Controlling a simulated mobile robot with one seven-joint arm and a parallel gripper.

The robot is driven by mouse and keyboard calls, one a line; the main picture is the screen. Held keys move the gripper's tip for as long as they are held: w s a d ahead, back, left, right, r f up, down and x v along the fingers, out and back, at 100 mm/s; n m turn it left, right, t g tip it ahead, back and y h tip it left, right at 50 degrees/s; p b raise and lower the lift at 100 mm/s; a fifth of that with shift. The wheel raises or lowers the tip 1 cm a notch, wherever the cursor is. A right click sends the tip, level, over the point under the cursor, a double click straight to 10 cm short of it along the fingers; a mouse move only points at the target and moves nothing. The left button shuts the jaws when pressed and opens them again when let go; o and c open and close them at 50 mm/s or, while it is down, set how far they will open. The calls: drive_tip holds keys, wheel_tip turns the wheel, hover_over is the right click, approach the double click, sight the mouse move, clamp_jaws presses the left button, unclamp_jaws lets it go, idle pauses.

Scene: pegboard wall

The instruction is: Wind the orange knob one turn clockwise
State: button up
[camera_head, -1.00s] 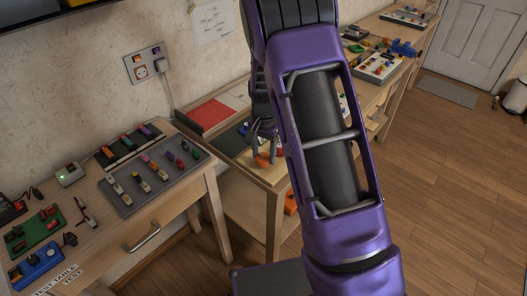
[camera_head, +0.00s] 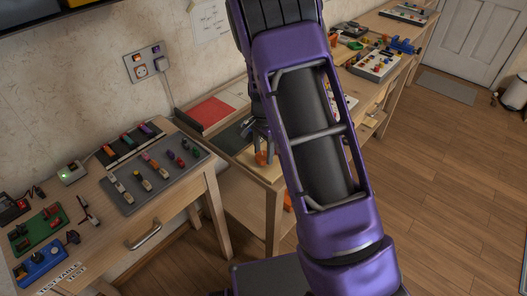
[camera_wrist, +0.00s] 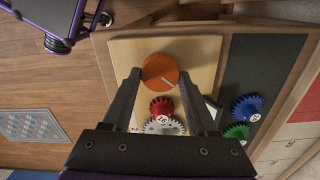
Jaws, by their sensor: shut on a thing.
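The orange knob (camera_wrist: 160,71) is a round disc with a pale line mark on its face, mounted on a light wooden board (camera_wrist: 204,48). In the wrist view my gripper (camera_wrist: 160,76) has one finger at each side of the knob and is shut on it. In the head view the knob (camera_head: 262,158) shows small below my gripper (camera_head: 262,150), partly covered by the fingers. The line on the knob points toward the lower right in the wrist view.
A red gear (camera_wrist: 161,107) and a silver gear (camera_wrist: 164,126) sit close beside the knob, between my fingers in view. A blue gear (camera_wrist: 246,107) and a green gear (camera_wrist: 237,131) lie on a dark mat. A test table (camera_head: 190,203) stands at left.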

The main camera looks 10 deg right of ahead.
sight(264, 155)
drive_tip(key=o, duration=1.4)
drive_tip(key=shift+r, duration=0.15)
wheel_tip(264, 155, up, 17)
drive_tip(key=shift+r+p, duration=0.1)
drive_tip(key=shift+p, duration=0.85)
